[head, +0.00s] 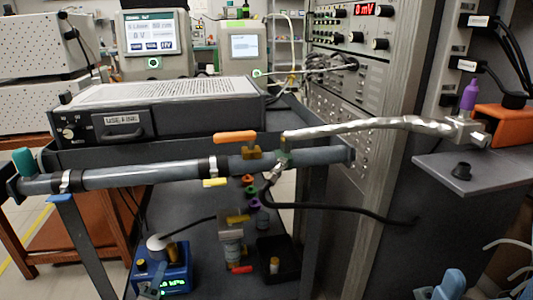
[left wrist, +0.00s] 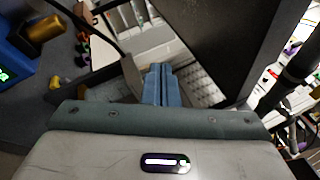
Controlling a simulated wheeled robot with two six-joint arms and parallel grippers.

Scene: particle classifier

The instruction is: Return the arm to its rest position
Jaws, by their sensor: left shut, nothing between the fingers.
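The blue box also shows at the left edge of the left wrist view (left wrist: 12,65), apart from the fingers.
A grey horizontal tube (head: 130,177) with clamps crosses above the dark cart. A silver flexible hose (head: 370,127) joins its right end. A black cable (head: 345,210) hangs below. A small black tray (head: 275,262) and coloured caps lie beside the blue box. A rack (head: 350,90) stands behind.

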